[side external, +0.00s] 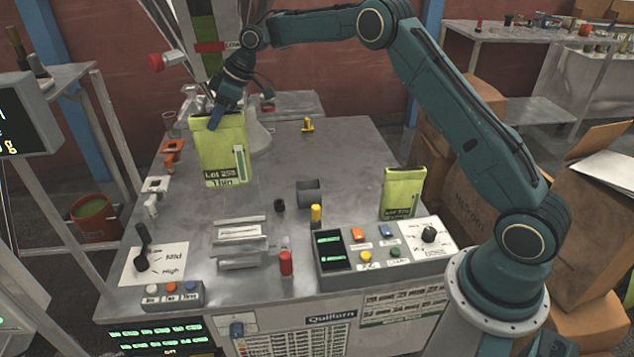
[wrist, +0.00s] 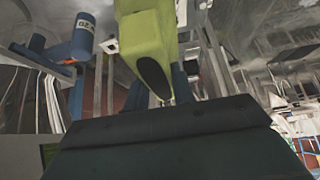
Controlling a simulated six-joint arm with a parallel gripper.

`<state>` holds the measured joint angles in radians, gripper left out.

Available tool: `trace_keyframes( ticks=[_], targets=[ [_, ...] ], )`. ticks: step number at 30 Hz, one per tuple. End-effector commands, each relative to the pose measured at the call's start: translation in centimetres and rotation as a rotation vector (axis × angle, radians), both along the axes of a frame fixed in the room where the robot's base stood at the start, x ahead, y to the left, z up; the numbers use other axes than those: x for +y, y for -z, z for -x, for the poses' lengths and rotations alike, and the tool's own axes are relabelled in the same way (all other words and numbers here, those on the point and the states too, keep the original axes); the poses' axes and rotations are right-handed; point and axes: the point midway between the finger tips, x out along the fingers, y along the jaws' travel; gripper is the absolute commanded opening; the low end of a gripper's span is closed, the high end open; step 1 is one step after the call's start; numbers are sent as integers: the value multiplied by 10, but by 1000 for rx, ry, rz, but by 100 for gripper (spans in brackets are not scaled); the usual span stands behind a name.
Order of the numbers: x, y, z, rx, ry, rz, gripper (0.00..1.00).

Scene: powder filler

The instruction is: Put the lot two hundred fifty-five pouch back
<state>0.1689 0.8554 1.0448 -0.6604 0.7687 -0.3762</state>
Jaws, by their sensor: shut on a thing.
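The lot 255 pouch (side external: 224,155) is yellow-green, with "Lot 255" and "Thin" printed on its lower front. It hangs nearly upright at the left back part of the table. My gripper (side external: 215,118) is shut on its top edge. In the wrist view the yellow-green pouch (wrist: 148,45) shows at the top centre, with a dark oval opening or mark on it. The fingers are mostly hidden there behind a dark block. I cannot tell whether the pouch's bottom touches the table. A second yellow-green pouch (side external: 404,192) stands at the right; its lot label is too small to read surely.
A control box (side external: 385,247) with coloured buttons stands at the front right. A lever plate (side external: 155,262) is front left. The back right tabletop is clear.

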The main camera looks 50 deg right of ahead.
Motion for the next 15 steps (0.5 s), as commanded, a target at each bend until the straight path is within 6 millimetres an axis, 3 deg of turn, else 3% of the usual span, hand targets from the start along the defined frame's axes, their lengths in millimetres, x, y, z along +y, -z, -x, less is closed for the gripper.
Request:
trace_keyframes(
  ticks=[8,15],
  targets=[
    [-12,1,4,1,2,3,0],
    [-61,8,23,10,6,14,0]
  ],
)
